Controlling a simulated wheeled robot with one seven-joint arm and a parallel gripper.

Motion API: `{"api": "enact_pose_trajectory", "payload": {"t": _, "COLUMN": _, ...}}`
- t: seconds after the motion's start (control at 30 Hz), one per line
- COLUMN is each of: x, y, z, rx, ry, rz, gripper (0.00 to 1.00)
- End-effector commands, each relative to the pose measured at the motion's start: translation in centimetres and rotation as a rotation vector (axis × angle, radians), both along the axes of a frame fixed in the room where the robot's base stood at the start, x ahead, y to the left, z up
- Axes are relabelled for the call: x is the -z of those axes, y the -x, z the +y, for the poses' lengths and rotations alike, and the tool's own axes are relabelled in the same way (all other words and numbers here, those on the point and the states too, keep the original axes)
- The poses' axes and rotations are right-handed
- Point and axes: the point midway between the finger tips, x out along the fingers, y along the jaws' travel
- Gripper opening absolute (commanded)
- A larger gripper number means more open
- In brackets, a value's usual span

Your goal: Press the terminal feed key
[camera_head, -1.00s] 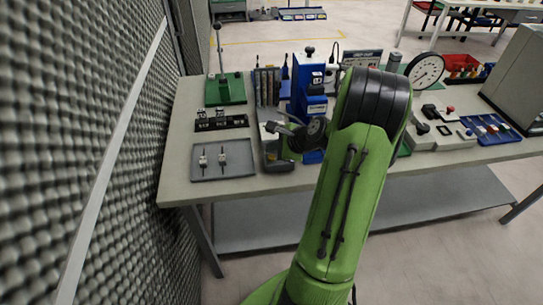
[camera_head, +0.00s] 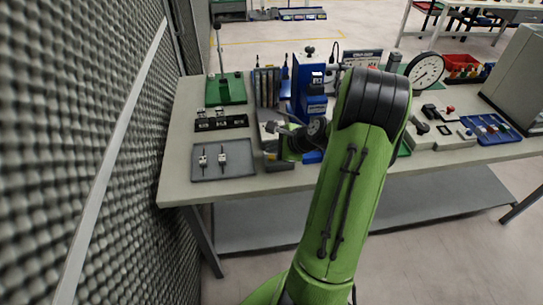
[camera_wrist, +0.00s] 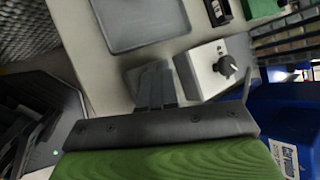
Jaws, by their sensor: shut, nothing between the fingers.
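My gripper (camera_wrist: 155,66) is shut and empty in the wrist view. I cannot tell whether the fingers touch the grey part, or whether this part is the terminal feed key. No label for the key is readable. In the head view my gripper (camera_head: 272,127) is low over the table, left of the green arm, which hides part of the bench.
A grey tray (camera_head: 235,174) with two small parts lies at the table's front left. Behind it are a black holder (camera_head: 237,122) and a green stand (camera_head: 238,92). A blue machine (camera_head: 313,103) stands close right of my gripper. A textured foam wall (camera_head: 60,120) runs along the left.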

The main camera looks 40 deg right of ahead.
Motion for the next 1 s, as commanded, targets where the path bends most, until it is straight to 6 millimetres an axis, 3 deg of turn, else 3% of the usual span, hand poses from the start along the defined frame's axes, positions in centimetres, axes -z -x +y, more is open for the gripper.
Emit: {"api": "enact_pose_trajectory", "payload": {"t": 1.0, "x": 1.4, "y": 0.0, "z": 0.0, "rx": 0.001, "ry": -0.001, "rz": 0.0, "gripper": 0.0}}
